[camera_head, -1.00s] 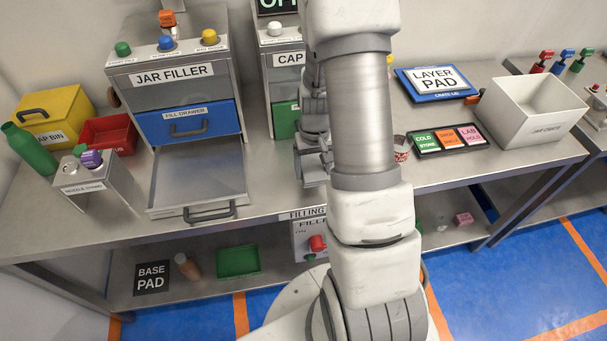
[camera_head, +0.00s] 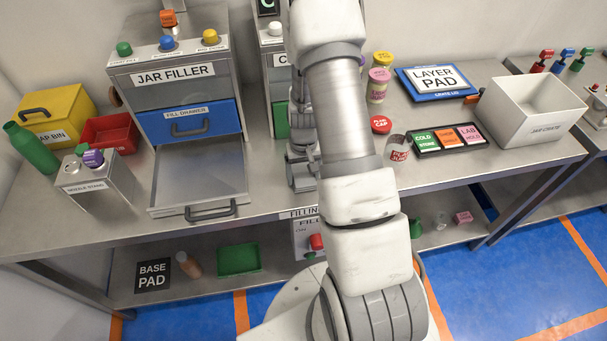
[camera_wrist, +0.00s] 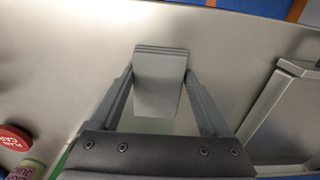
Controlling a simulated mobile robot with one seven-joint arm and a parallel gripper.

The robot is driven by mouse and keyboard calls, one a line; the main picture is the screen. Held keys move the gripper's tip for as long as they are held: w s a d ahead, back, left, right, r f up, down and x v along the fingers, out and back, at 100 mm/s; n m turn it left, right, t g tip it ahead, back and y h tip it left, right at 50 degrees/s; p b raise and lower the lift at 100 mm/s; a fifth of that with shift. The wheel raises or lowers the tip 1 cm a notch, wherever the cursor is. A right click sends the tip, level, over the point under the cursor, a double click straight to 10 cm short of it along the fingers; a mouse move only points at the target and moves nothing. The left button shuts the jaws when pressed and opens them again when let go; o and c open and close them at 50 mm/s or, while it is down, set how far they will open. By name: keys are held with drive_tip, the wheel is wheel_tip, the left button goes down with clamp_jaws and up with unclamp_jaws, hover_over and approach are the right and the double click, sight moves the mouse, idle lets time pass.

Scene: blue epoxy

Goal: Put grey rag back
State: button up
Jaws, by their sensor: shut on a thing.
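The grey rag (camera_wrist: 158,85) shows in the wrist view as a flat, layered grey piece between my fingers. My gripper (camera_wrist: 160,75) is shut on it, with one finger at each side. The rag is above the steel bench top (camera_wrist: 60,60); its height over the bench is hard to tell. In the head view my arm hides the rag, and my fingers cannot be made out there.
The open fill drawer (camera_head: 200,175) lies left of my arm; its side shows in the wrist view (camera_wrist: 285,110). Right of my arm are a red cap (camera_head: 381,125), a clear jar (camera_head: 398,148), stacked jars (camera_head: 378,85) and a colored label tray (camera_head: 450,151).

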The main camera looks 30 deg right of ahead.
drive_tip(key=shift+f, duration=0.25)
drive_tip(key=o, duration=1)
drive_tip(key=shift+r, duration=0.1)
drive_tip(key=shift+o, duration=0.2)
wheel_tip(320, 180, up, 12)
wheel_tip(320, 180, up, 16)
drive_tip(key=f+n+t, duration=0.1)
drive_tip(key=t, duration=0.1)
hover_over(303, 178)
drive_tip(key=s+a, duration=0.4)
drive_tip(key=a, duration=0.2)
drive_tip(key=s+a+r+n+t, duration=0.2)
drive_tip(key=s+a+r, duration=0.4)
drive_tip(key=s+r, duration=0.3)
drive_tip(key=s+t, duration=0.1)
drive_tip(key=s, duration=0.3)
drive_tip(key=shift+r+t, duration=0.3)
drive_tip(key=shift+r, duration=0.1)
